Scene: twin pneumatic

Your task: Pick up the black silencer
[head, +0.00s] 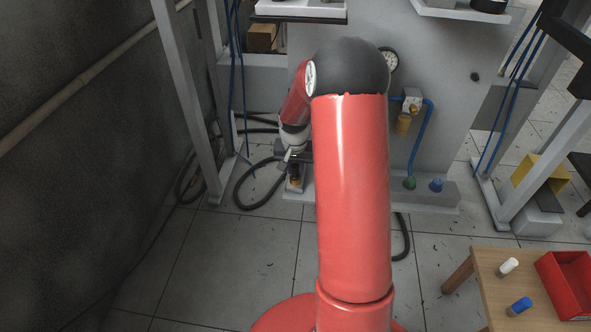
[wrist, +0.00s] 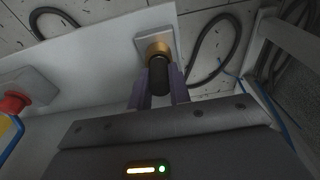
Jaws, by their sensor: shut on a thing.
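The black silencer (wrist: 159,73) stands on a brass fitting (wrist: 156,47) at the top middle of the wrist view. My gripper (wrist: 160,84) has one purple finger on each side of it and is shut on it. In the head view my gripper (head: 294,158) is low at the machine's left front, behind my red arm. The silencer there is small, dark and mostly hidden by the gripper. It appears still seated on the brass fitting; whether it is loose I cannot tell.
Black hoses (head: 256,188) loop beside the gripper. A wooden table (head: 484,285) at the lower right holds a white piece (head: 508,267), a blue piece (head: 519,306) and a red bin (head: 562,287).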

